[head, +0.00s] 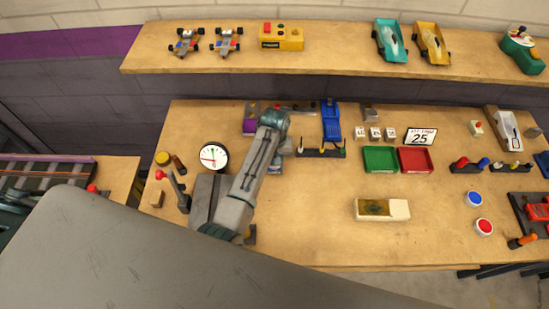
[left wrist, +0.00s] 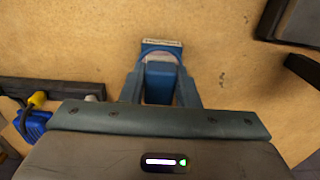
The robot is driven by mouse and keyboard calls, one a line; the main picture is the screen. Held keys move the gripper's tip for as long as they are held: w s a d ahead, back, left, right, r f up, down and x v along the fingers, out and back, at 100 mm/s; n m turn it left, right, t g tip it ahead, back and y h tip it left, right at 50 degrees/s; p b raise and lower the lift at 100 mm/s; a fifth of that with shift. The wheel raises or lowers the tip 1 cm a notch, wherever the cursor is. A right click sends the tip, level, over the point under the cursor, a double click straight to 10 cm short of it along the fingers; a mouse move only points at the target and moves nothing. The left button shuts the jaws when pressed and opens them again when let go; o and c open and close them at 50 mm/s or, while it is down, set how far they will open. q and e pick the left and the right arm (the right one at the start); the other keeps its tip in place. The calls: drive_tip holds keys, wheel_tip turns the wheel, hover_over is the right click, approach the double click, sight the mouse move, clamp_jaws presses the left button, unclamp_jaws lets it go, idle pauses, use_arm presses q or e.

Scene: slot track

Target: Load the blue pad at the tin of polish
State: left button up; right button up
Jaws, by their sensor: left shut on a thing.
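My right gripper is not in view.
A white dial (head: 214,156) lies between the yellow-topped container and my arm. A dark rack (head: 321,153) and blue car (head: 331,122) are close right of the gripper. Green (head: 380,159) and red (head: 416,160) trays sit farther right. The front middle has bare wood.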

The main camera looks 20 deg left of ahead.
use_arm(q)
drive_tip(key=shift+f, duration=0.3)
idle(1.4)
drive_tip(key=shift+r, duration=0.1)
drive_tip(key=shift+r, duration=3.45)
drive_tip(key=shift+s+f, duration=0.1)
